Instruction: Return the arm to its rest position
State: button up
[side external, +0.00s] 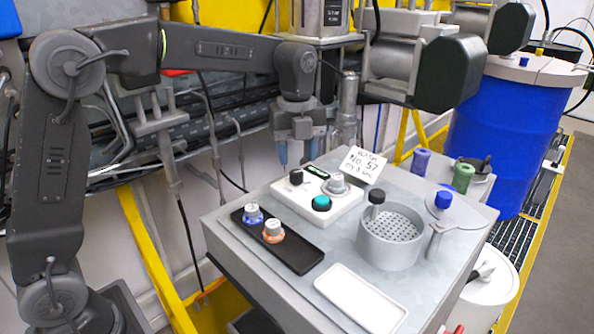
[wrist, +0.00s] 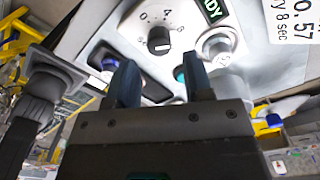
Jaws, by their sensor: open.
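My gripper (side external: 299,153) hangs at the back left of the grey worktable (side external: 222,222), pointing down, with two blue-tipped fingers apart and nothing between them. It also shows in the wrist view (wrist: 160,84), its two dark blue fingers spread in front of the control panel. My arm reaches over from the left in the side view. The white control box (side external: 322,213) stands just in front of and below my gripper, apart from it. It carries a black knob (side external: 296,177), a teal button (side external: 321,203) and a grey knob (side external: 337,183).
A black tray (side external: 290,252) holds two small capped vials. A white tray (side external: 362,300) is empty. A perforated pot (side external: 388,240), a lid with a blue knob (side external: 443,200), and blue and green containers (side external: 463,178) stand to the right. Machinery crowds the back.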

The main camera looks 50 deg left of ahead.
jog(key=shift+r, duration=0.25)
jog(key=shift+s, duration=0.1)
